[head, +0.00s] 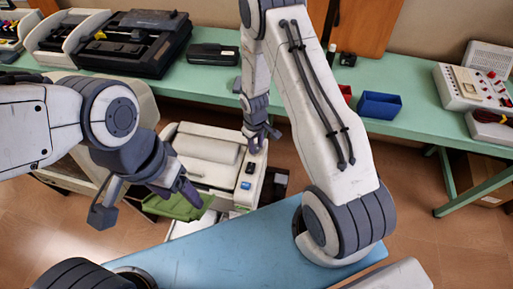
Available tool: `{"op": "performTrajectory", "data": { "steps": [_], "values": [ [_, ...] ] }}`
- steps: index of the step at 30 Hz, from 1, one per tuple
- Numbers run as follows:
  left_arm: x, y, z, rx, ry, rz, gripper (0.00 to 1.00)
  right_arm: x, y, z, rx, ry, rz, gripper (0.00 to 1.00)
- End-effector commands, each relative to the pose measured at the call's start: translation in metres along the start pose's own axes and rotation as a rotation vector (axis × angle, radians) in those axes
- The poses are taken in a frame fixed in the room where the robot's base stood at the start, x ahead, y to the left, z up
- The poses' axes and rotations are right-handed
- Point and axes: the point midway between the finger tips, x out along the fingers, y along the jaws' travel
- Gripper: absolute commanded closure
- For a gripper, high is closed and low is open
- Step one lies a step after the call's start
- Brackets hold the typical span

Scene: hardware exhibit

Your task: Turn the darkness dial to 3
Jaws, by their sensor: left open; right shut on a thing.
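A white office machine (207,148) stands low in the middle, with a control strip down its right side. The strip has a dark part (249,168) and a blue button (246,185). My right gripper (257,143) reaches down onto the far end of this strip and is shut on what seems to be the darkness dial. The fingers cover the dial, so its pointer and numbers cannot be read. My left gripper (190,196) is open and empty, over the machine's front left, above a green tray (172,208).
A green bench (415,110) runs along the back. It carries a black machine (128,42), a blue bin (379,105) and a white box with red knobs (470,85). Brown floor (440,255) is clear at the right.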

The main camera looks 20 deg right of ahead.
Motion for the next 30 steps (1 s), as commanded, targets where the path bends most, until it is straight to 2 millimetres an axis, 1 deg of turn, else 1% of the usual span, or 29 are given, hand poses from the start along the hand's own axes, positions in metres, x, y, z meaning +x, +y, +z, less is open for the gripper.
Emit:
{"op": "performTrajectory", "data": {
  "steps": [1, 6, 23, 24, 25, 26, 30],
  "values": [
    [0.0045, -0.0003, 0.0002, 0.000, 0.000, 0.000, 0.30, 0.0019, -0.0003, -0.0002, 0.019, 0.000, 0.000, 1.00],
    [0.0084, -0.0006, 0.0004, 0.001, 0.000, 0.000, 0.30, 0.0011, -0.0006, 0.0005, 0.070, -0.004, 0.000, 1.00],
    [0.0095, -0.0007, 0.0005, 0.001, 0.000, 0.000, 0.30, 0.0000, -0.0007, 0.0011, 0.094, -0.006, -0.001, 1.00],
    [0.0095, -0.0007, 0.0005, 0.001, 0.000, 0.000, 0.30, 0.0000, -0.0007, 0.0011, 0.094, -0.006, -0.001, 0.48],
    [0.0095, -0.0007, 0.0005, 0.001, 0.000, 0.000, 0.30, 0.0000, -0.0007, 0.0011, 0.094, -0.006, -0.001, 0.37],
    [0.0095, -0.0007, 0.0005, 0.001, 0.000, 0.000, 0.30, 0.0000, -0.0007, 0.0010, 0.094, -0.006, -0.001, 0.33],
    [0.0096, -0.0007, 0.0005, 0.001, 0.000, 0.000, 0.30, 0.0000, -0.0005, 0.0007, 0.094, -0.005, -0.001, 0.33]
  ]
}}
